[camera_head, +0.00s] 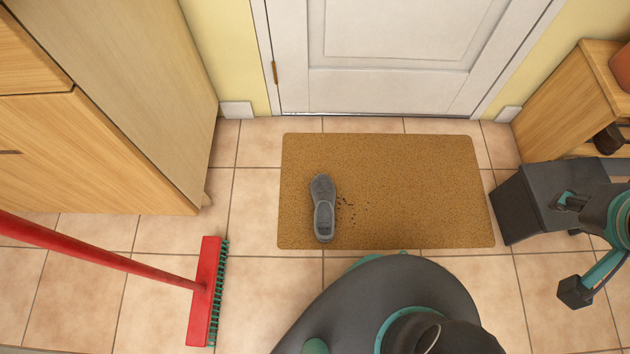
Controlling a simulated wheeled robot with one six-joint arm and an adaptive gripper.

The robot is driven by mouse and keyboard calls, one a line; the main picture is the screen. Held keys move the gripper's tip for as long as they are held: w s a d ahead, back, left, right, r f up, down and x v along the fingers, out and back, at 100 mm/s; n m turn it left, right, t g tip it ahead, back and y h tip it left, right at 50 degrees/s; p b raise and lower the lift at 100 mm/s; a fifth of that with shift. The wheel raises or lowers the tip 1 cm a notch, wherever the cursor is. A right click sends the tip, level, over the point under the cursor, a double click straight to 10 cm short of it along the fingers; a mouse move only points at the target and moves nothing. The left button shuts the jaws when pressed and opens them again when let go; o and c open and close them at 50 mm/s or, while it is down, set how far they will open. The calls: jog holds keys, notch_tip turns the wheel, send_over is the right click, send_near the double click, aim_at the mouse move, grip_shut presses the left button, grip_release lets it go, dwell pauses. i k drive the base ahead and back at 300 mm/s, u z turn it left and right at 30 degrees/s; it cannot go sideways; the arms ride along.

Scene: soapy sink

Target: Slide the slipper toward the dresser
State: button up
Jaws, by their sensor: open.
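A grey slipper (322,207) lies on the left part of a brown doormat (430,190). Its toe points toward the door and its heel end is near the mat's front edge. Dark crumbs are scattered just right of it. A light wooden dresser (90,150) with drawer fronts stands at the left, with bare tiles between it and the mat. My gripper (573,247) is at the far right, beyond the mat's right edge and well away from the slipper. It is open, with nothing seen between its fingers, and partly cut off by the picture edge.
A red broom (206,290) with green bristles lies on the tiles at the lower left, its handle reaching the left edge. A white door (390,55) closes the back. A wooden shelf (570,105) holding a dark brown object stands at the right.

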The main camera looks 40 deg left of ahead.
aim_at(323, 190)
jog(key=u, duration=2.95)
jog(key=k, duration=0.5)
jog(key=z, duration=1.05)
